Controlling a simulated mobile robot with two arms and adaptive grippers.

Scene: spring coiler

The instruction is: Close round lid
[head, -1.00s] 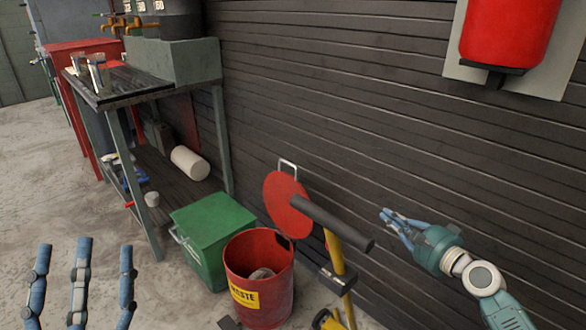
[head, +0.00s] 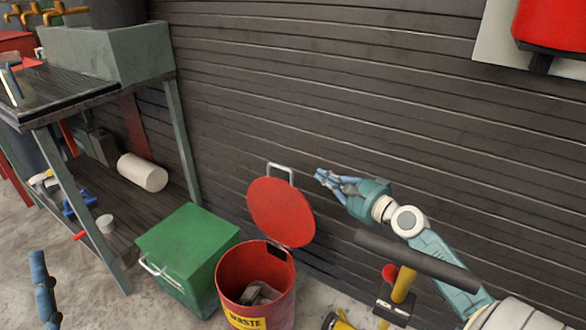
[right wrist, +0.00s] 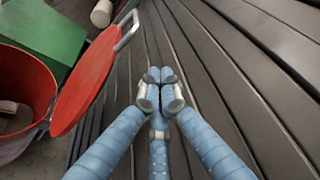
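The round red lid (head: 282,212) is hinged to the waste bin (head: 240,279) and stands raised, tilted back toward the wall, with a metal handle (head: 281,168) on its top edge. The bin's mouth is uncovered. My right gripper (head: 322,176) is just right of the handle, near the wall and apart from the lid. In the right wrist view its fingertips (right wrist: 160,76) meet with nothing between them, and the lid (right wrist: 95,79) is to the left. Only one finger of my left gripper (head: 44,290) shows at the bottom left; it stands clear of anything.
A green box (head: 190,246) stands left of the bin. A yellow-handled tool with a dark grip (head: 405,255) stands to the right. The dark slatted wall (head: 330,80) is close behind. A workbench (head: 90,95) is at left.

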